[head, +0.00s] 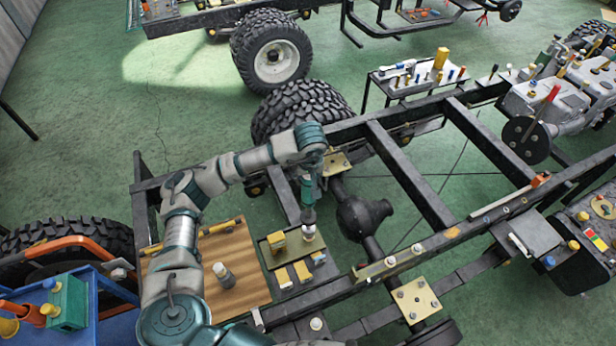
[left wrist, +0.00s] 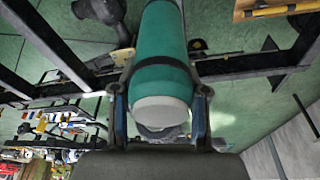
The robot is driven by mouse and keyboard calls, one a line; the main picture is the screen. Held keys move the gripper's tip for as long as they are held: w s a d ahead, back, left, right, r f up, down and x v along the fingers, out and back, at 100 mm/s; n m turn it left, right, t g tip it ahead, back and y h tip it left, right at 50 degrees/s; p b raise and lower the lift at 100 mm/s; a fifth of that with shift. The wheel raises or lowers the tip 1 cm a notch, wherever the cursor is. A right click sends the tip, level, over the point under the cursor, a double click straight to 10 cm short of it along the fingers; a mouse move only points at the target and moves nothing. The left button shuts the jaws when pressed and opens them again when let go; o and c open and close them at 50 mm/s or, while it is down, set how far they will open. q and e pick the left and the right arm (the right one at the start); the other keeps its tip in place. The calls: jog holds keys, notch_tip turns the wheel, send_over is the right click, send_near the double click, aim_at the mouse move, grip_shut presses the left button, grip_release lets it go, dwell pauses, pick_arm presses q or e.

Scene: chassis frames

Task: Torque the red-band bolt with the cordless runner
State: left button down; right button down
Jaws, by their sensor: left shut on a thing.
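In the left wrist view the runner (left wrist: 161,70) is a teal cylinder with a black band and pale end cap between the two fingers (left wrist: 160,112). The nose is above a small dark tray (head: 268,262), close over a pale cylindrical piece (head: 309,233); I cannot tell whether they touch. Yellow blocks (head: 277,242) also sit in the tray. I cannot make out a red band on any bolt. My right gripper is out of view.
A black chassis frame (head: 410,175) crosses the middle, with bolted pale plates (head: 416,301). A wooden board (head: 234,256) holds a grey cylinder (head: 223,275). A parts shelf (head: 418,84) stands behind. Tyres (head: 298,105) and a blue bin (head: 96,300) flank the space. Green floor is open at upper left.

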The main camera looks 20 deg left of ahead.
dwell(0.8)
pick_arm(q)
jog(key=shift+d+f+b, duration=0.1)
jog(key=shift+f+b, duration=0.45)
jog(key=shift+b, duration=0.25)
jog(key=shift+f+b, duration=0.55)
jog(key=shift+b, duration=0.05)
dwell(0.7)
jog(key=shift+f+b, duration=0.45)
jog(key=shift+f, duration=0.1)
dwell(1.0)
jog(key=shift+s+f, duration=0.1)
jog(key=shift+f, duration=0.05)
dwell(0.5)
jog(key=shift+b, duration=0.6)
dwell(1.5)
jog(key=shift+r, duration=0.2)
